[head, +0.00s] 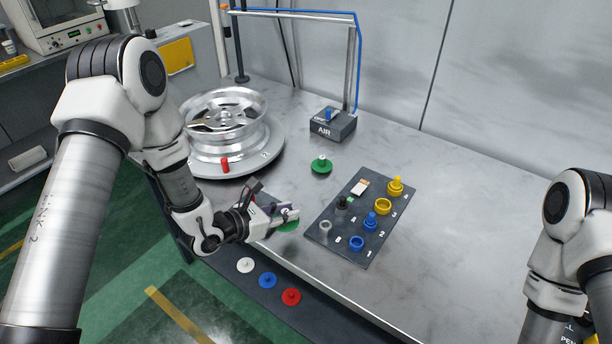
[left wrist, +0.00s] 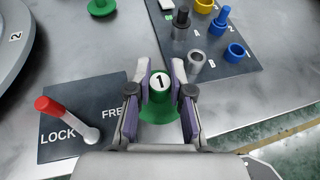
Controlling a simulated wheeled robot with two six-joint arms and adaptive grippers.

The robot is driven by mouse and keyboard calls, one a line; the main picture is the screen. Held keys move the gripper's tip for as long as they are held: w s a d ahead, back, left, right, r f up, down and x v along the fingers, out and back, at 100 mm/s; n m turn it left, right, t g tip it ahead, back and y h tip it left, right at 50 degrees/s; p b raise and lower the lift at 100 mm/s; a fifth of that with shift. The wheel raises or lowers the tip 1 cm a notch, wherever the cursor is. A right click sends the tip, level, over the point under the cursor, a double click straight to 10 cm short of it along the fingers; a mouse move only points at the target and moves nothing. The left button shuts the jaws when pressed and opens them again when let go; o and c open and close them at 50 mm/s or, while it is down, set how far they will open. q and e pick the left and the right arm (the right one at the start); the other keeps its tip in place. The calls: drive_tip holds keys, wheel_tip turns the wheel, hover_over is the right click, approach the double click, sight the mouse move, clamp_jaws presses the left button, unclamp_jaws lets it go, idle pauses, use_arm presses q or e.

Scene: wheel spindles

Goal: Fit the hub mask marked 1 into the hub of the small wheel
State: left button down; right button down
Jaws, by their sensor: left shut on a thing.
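My left gripper (head: 290,213) is shut on a green hub mask (head: 288,226) near the table's front edge. In the left wrist view the mask's white top (left wrist: 160,82) is marked 1 and faces the camera; its green flange (left wrist: 158,112) shows below the fingers. A silver spoked wheel (head: 232,135) lies on a round turntable (head: 268,158) at the back left, apart from the gripper. Its hub is partly visible at its middle. My right arm shows at the right edge, but its gripper is out of frame.
Another green mask (head: 321,166) stands on the table. A dark board (head: 340,240) holds several coloured parts. White, blue and red discs (head: 291,296) lie on the lower front ledge. A red-handled lever (left wrist: 70,118) stands on a LOCK/FREE plate. An AIR box (head: 333,126) stands behind.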

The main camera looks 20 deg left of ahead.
use_arm(q)
drive_tip(key=shift+s, duration=0.15)
drive_tip(key=shift+a+r, duration=0.25)
drive_tip(key=shift+a, duration=0.05)
drive_tip(key=shift+s+a+r, duration=0.15)
drive_tip(key=shift+a+r, duration=0.05)
drive_tip(key=shift+a, duration=0.35)
drive_tip(key=shift+s+a+r, duration=0.15)
drive_tip(key=shift+a, duration=0.35)
drive_tip(key=s+d+m+g+h, duration=0.2)
drive_tip(key=s+m+g+h, duration=0.1)
drive_tip(key=s, duration=0.5)
drive_tip(key=shift+d+f+m+g, duration=0.15)
drive_tip(key=shift+f+m+g, duration=0.15)
drive_tip(key=shift+f+m, duration=0.2)
